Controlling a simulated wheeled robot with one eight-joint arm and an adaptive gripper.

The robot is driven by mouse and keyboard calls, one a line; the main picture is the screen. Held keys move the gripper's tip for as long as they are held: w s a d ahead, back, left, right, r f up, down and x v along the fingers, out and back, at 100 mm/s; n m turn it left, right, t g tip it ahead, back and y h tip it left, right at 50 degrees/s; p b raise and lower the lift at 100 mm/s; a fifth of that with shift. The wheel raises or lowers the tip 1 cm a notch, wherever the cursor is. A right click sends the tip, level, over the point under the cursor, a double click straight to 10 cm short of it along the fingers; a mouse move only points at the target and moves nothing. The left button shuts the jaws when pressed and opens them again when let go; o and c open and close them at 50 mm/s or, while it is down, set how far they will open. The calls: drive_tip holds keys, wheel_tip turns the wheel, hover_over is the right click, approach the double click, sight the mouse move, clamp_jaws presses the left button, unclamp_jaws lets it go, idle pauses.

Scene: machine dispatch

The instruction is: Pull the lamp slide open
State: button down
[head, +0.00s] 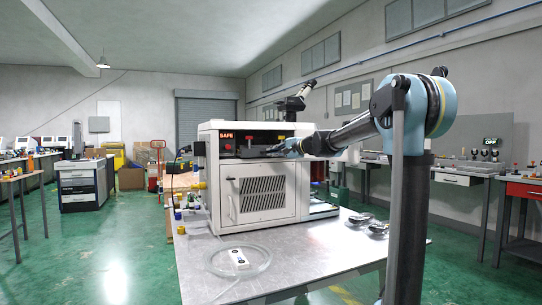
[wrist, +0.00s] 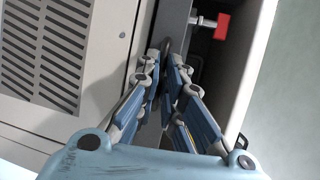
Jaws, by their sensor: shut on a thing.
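The white machine cabinet (head: 213,200) stands on the grey table, with a dark recess across its upper front. My gripper (head: 271,150) reaches from the right to the front of this recess. In the wrist view my gripper (wrist: 166,62) has its blue fingers closed together on a small dark tab (wrist: 166,46) at the recess edge. The tab appears to be the lamp slide's handle. It is mostly hidden between the fingertips, and I cannot tell how far out the slide is.
A red knob on a metal stem (wrist: 222,27) is beside the gripper. The louvred door (head: 262,192) below is shut. A round glass dish (head: 217,270) with a small white item (head: 238,259) lies in front on the table. Dark shiny parts (head: 360,218) lie at right.

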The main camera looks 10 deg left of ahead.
drive_tip(key=s+d, duration=0.4)
drive_tip(key=s, duration=0.4)
drive_tip(key=s+d, duration=0.5)
drive_tip(key=s, duration=0.3)
drive_tip(key=shift+d, duration=0.3)
drive_tip(key=shift+f, duration=0.1)
drive_tip(key=c, duration=2)
unclamp_jaws()
drive_tip(key=shift+v, duration=5.9)
